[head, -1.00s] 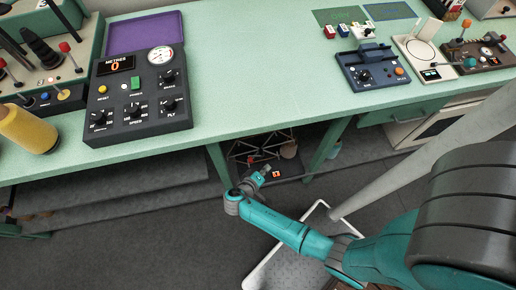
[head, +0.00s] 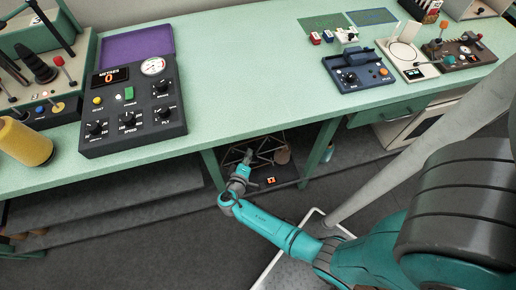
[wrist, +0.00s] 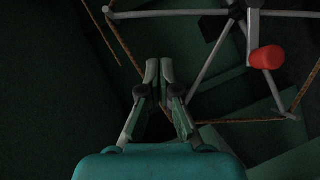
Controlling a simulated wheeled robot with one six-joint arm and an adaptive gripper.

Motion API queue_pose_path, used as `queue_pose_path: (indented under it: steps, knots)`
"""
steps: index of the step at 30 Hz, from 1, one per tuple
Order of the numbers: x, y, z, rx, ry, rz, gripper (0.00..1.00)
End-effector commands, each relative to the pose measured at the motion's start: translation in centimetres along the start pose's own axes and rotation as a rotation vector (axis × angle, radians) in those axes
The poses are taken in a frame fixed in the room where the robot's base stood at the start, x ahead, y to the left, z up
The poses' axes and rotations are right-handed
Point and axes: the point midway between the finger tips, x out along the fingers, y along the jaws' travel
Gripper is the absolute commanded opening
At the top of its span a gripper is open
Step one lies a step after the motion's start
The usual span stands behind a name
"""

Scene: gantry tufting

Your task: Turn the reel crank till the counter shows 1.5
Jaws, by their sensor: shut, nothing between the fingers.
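The reel (wrist: 193,13) has grey spokes and a brown cord around its rim; part of it is cut off at the top of the wrist view. Its crank (wrist: 253,25) carries a red knob (wrist: 267,57) to the right of my gripper (wrist: 159,70). My gripper is shut and empty, apart from the knob, with its tips near the reel's lower left side. In the head view the reel (head: 262,148) stands under the bench, with my gripper (head: 248,156) in front of it. The counter (head: 271,181) glows orange on the base; its digits are too small to read surely.
The green bench (head: 235,100) overhangs the reel, and a bench leg (head: 321,148) stands to its right. A dark control box (head: 130,105) showing 0 sits on top. A grey slanted post (head: 410,150) crosses the right side.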

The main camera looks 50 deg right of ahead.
Motion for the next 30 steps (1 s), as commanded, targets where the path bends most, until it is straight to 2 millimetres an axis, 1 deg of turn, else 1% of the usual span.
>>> queue_pose_path:
  steps: [1,4,7,12,19,30]
  knots:
    - [0.9,0.0,0.1,0.000,-0.004,0.002,0.00]
    - [2.5,0.1,0.1,0.000,-0.005,0.001,0.00]
    - [3.5,0.0,1.4,-0.002,-0.005,0.001,0.00]
    - [4.7,0.0,2.4,-0.002,-0.002,0.000,0.00]
    - [5.1,0.0,2.9,-0.001,-0.001,0.000,0.00]
    - [5.2,-0.1,2.6,0.005,0.000,-0.004,0.00]
